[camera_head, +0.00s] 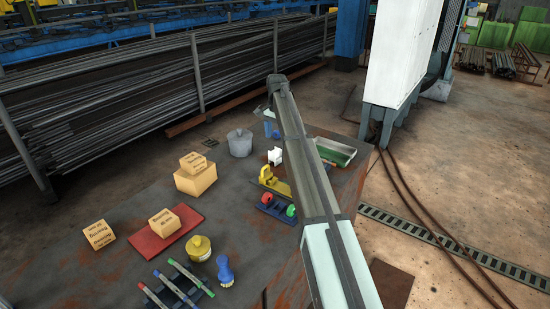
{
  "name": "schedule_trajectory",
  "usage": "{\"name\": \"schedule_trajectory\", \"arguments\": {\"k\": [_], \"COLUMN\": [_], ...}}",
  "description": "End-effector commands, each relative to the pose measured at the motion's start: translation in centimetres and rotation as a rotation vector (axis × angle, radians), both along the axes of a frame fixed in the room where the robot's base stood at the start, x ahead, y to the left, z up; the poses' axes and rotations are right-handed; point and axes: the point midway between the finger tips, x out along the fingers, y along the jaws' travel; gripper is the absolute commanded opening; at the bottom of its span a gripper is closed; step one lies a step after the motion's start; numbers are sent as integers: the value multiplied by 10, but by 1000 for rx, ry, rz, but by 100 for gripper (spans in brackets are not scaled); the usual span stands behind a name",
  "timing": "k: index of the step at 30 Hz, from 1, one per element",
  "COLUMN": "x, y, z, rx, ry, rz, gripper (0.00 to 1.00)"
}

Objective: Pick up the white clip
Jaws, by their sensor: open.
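A small white piece (275,156), which looks like the white clip, stands on the dark table (120,220) just left of my arm. It is small and its exact shape is hard to make out. My gripper (262,110) is at the far end of my arm, above the table's far part and farther back in the picture than the white piece. It is open and apart from the white piece, with nothing visible in it. My own arm hides part of the table to the right of the white piece.
Near the white piece are a grey pot (240,143), a blue item (271,130), a yellow tool (271,181) and a green tray (335,151). Boxes (195,181), a red plate (187,217), a yellow jar (199,248), a blue brush (225,272) and a pen rack (172,291) stand left and nearer.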

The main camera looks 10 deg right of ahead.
Motion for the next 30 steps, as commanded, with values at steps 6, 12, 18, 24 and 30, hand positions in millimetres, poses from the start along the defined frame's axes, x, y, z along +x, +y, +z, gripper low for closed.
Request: {"name": "schedule_trajectory", "arguments": {"k": [6, 12, 18, 24, 30], "x": [26, 34, 36, 37, 37], "y": [1, 1, 1, 1, 1], "z": [4, 5, 5, 5, 5], "rx": [8, 15, 17, 20, 21], "ry": [-9, -17, -22, -23, -22], "rz": [375, 743, 1104, 1385, 1515], "gripper": [78, 78, 78, 78, 78]}}
